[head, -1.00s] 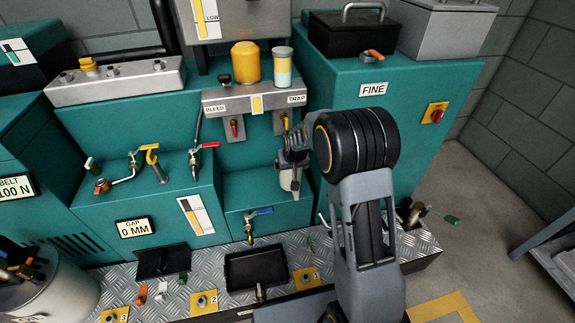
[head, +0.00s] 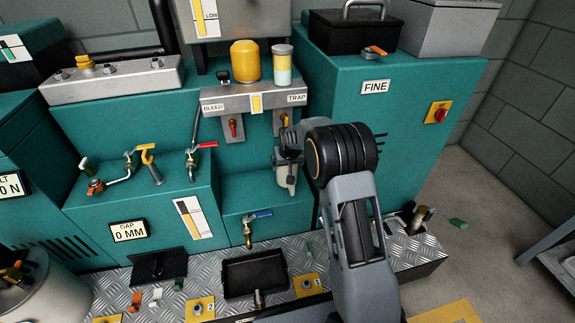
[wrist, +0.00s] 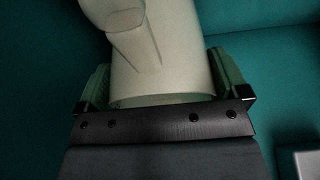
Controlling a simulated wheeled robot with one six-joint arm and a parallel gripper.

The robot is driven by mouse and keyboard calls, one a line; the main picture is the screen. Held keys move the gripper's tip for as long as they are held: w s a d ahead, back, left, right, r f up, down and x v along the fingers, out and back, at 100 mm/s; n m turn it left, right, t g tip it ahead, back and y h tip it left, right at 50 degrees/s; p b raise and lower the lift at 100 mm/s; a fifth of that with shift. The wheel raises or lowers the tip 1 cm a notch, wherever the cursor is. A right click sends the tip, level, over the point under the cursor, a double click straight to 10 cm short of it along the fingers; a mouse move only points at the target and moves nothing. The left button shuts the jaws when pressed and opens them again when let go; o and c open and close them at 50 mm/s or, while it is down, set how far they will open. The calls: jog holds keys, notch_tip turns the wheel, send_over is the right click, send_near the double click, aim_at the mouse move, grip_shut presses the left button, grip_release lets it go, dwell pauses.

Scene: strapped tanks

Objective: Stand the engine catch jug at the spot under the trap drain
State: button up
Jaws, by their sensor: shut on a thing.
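The pale jug (head: 284,184) is in my gripper (head: 288,160), below the TRAP label, in the head view. In the wrist view the cream jug (wrist: 160,50), with its handle side toward the camera, sits between the green-padded fingers of my gripper (wrist: 165,85), which is shut on it. The trap drain (head: 284,122) hangs from the metal bracket, above the jug. The jug looks about upright in front of the teal cabinet. I cannot tell whether its base touches the teal ledge (head: 240,198); the spot under the drain is not clearly visible.
A red-handled bleed valve (head: 233,128) hangs left of the trap drain. A blue-handled tap (head: 252,222) sticks out low in front, above a black tray (head: 254,274) on the tread-plate. A red-handled valve (head: 197,155) stands on the left cabinet.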

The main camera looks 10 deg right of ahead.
jog(key=shift+f, duration=0.1)
jog(key=o, duration=0.7)
jog(key=shift+r, duration=0.3)
jog(key=p+v, duration=0.4)
jog(key=v, duration=0.8)
jog(key=shift+g, duration=0.9)
jog(key=s+r, duration=0.1)
jog(key=s, duration=0.8)
jog(key=s+r, duration=0.2)
jog(key=s, duration=0.8)
jog(key=s+r, duration=0.2)
jog(key=s, duration=0.8)
jog(key=shift+r, duration=0.2)
